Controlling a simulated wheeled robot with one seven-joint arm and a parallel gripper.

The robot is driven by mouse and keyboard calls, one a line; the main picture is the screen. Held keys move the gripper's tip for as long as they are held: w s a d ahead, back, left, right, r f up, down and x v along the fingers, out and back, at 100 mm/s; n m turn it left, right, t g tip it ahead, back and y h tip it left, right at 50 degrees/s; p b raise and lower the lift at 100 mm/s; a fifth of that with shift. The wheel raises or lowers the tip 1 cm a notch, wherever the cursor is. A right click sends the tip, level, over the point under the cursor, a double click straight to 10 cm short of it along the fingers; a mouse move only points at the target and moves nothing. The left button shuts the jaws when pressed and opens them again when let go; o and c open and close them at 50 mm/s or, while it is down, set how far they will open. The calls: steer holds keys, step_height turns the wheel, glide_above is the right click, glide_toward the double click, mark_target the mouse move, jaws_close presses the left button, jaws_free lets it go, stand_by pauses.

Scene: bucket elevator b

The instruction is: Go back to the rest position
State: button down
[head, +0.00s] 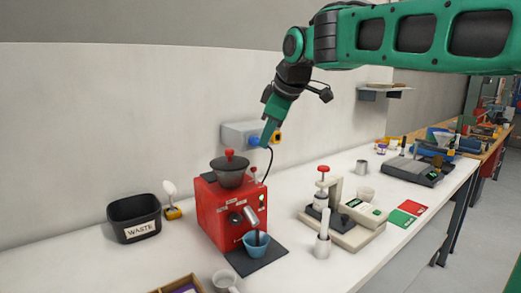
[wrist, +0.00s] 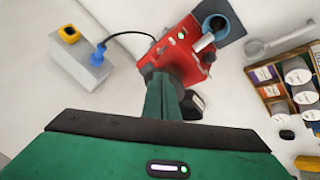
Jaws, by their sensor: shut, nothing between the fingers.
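My gripper (head: 269,133) hangs from my green arm in the head view, above and behind the red grinder (head: 228,210). Its fingers are shut with nothing held between them. They overlap the grey wall socket box in that view, and I cannot tell how far apart they are. In the wrist view my green fingers (wrist: 163,95) are together, pointing toward the red grinder (wrist: 186,50).
A blue cup (head: 256,243) stands at the grinder's front on a dark mat. A black waste bin (head: 134,218) stands left. A press on a beige base (head: 345,228) stands right, beside red and green pads. A compartment box (wrist: 290,85) shows in the wrist view.

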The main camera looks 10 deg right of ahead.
steer(key=shift+s+r, duration=0.25)
steer(key=shift+r, duration=0.1)
steer(key=s+d+f+m+g+h, duration=0.2)
steer(key=s+d+f+m, duration=0.5)
steer(key=d, duration=0.5)
steer(key=s+d+f+m+g, duration=0.1)
steer(key=s+d+f+m, duration=0.2)
steer(key=s+f, duration=0.3)
steer(key=s+d+f+m+g, duration=0.2)
steer(key=s+d+f+m, duration=0.2)
steer(key=s, duration=0.9)
steer(key=s+d+f+m+g, duration=0.1)
steer(key=s+d+f+m, duration=0.2)
steer(key=s+f, duration=0.7)
steer(key=shift+d+f+m+g, duration=0.15)
steer(key=shift+d+m+g, duration=0.2)
steer(key=shift+m, duration=0.45)
steer(key=shift+w, duration=0.1)
steer(key=shift+w+f, duration=0.2)
steer(key=shift+w, duration=0.4)
